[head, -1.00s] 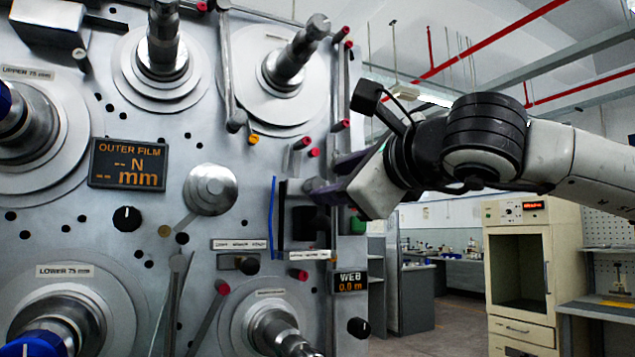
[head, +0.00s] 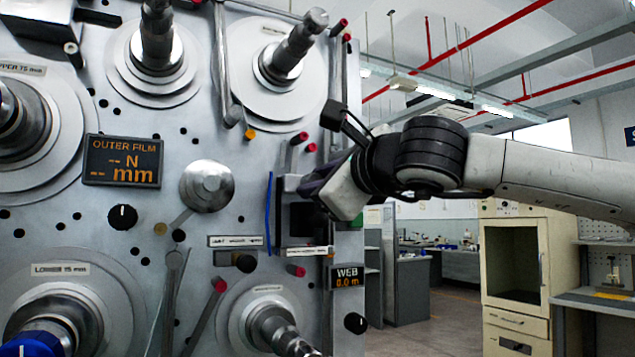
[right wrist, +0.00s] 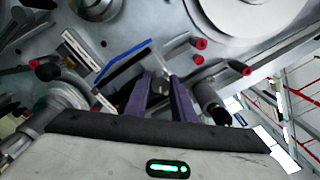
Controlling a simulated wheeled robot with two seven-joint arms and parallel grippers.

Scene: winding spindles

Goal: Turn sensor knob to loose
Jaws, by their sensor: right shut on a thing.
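The sensor knob (right wrist: 159,86) is a small dark grey piece between the purple fingers of my right gripper (right wrist: 160,80) in the right wrist view. The fingers are shut on it from both sides. In the head view my right gripper (head: 306,186) reaches in from the right to the panel's right part, just right of a blue strip (head: 269,212), and its fingers and body hide the knob. The strip also shows in the right wrist view (right wrist: 122,58). The knob's setting cannot be read. My left gripper is not in view.
The upright metal panel (head: 205,270) carries spindles, rollers and red-tipped pins (head: 299,138) close around the gripper. A labelled plate (head: 235,241) and black knob (head: 245,262) sit to the lower left, a WEB display (head: 347,277) below. Right of the panel is open room.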

